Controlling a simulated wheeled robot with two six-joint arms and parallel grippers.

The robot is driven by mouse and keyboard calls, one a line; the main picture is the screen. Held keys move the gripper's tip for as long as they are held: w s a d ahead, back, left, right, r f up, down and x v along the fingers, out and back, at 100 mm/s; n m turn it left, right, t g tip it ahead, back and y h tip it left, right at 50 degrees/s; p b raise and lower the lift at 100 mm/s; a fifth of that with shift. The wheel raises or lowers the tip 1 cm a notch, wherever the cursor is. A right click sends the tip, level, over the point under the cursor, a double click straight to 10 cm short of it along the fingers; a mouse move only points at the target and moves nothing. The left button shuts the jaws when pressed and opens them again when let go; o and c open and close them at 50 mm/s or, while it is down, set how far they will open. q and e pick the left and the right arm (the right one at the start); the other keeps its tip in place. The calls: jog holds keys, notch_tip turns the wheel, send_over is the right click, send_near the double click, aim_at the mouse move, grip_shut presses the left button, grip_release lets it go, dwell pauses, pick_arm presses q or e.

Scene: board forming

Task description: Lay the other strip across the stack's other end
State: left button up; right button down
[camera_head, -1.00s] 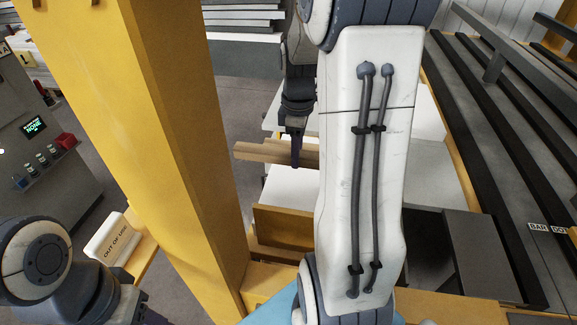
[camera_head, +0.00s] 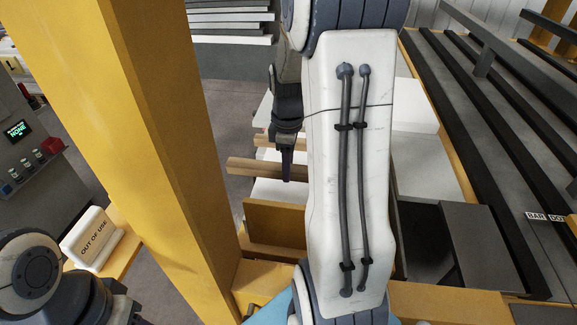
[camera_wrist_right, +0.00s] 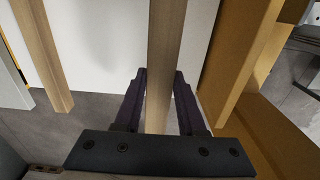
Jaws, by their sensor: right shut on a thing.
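My right gripper (camera_head: 287,172) is shut on a wooden strip (camera_head: 250,169), which sticks out to its left over the white stack (camera_head: 280,191). In the right wrist view, the held strip (camera_wrist_right: 166,50) runs between the two dark fingers (camera_wrist_right: 160,76), above the white top of the stack (camera_wrist_right: 105,40). The other wooden strip (camera_wrist_right: 45,55) lies across the white top, apart from the held one; in the head view it (camera_head: 263,140) shows behind. I cannot tell whether the held strip touches the stack. My left gripper (camera_head: 137,318) barely shows at the bottom edge.
A yellow post (camera_head: 160,150) stands left of the stack. A yellow ledge (camera_head: 275,220) borders its near side and shows beside the held strip in the wrist view (camera_wrist_right: 235,60). Dark bar racks (camera_head: 500,170) fill the right. My right arm hides much of the stack.

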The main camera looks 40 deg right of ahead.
jog(key=shift+s+d, duration=0.1)
jog(key=shift+s+d+r, duration=0.1)
jog(key=shift+s, duration=0.05)
notch_tip(320, 180, down, 6)
jog(key=b, duration=0.3)
jog(key=shift+r+b, duration=0.1)
jog(key=shift+b, duration=0.3)
jog(key=shift+f+b, duration=0.7)
jog(key=shift+f, duration=0.5)
jog(key=shift+c, duration=0.5)
grip_release()
